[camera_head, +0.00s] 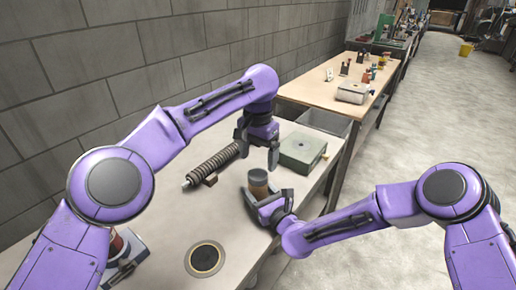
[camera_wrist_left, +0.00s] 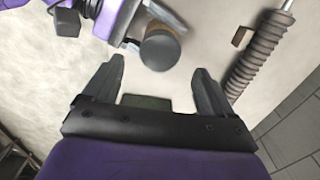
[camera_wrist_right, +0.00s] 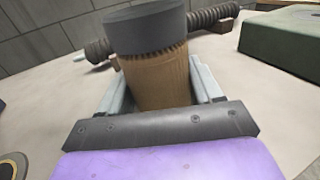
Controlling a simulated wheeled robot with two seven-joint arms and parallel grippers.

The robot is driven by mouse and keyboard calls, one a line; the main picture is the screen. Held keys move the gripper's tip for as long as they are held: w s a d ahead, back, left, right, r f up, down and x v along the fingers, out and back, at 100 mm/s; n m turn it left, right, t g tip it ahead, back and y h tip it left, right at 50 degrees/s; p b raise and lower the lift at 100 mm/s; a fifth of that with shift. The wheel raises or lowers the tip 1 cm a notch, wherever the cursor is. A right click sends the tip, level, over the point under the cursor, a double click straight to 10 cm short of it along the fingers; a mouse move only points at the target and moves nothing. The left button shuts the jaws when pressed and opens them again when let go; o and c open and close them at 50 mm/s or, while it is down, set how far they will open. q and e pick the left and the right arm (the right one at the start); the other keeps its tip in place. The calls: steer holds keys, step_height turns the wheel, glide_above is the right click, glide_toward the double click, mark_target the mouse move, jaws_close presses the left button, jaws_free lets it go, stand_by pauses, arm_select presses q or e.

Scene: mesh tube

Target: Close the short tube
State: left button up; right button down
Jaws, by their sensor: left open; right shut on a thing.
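The short tube (camera_head: 258,187) is a brown upright cylinder with a dark grey cap (camera_wrist_right: 146,28) on its top end. It stands at the table's right side. My right gripper (camera_head: 268,200) is shut on the tube's brown body (camera_wrist_right: 158,75), below the cap. The cap's flat dark top also shows in the left wrist view (camera_wrist_left: 160,51), where it looks seated on the tube; how tightly it sits I cannot tell. My left gripper (camera_head: 257,152) is open and empty, pointing down above the table behind the tube. It does not touch the tube or cap.
A long ribbed rod (camera_head: 213,164) rests on a small brown block to the left. A green box (camera_head: 303,151) stands at the right behind my left gripper. A black disc with a gold ring (camera_head: 205,259) lies in front. The tabletop between them is clear.

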mark_target(258, 173)
arm_select(q)
step_height(258, 173, down, 6)
steer(key=shift+r, duration=0.15)
steer(key=c, duration=1.1)
steer(key=m, duration=0.3)
steer(key=shift+m, duration=0.3)
steer(key=shift+c, duration=0.2)
steer(key=m, duration=0.4)
steer(key=shift+m, duration=0.3)
arm_select(e)
steer(key=shift+f, duration=0.1)
arm_select(q)
steer(key=o, duration=1.3)
steer(key=shift+c, duration=0.2)
steer(key=shift+r, duration=0.1)
step_height(258, 173, up, 12)
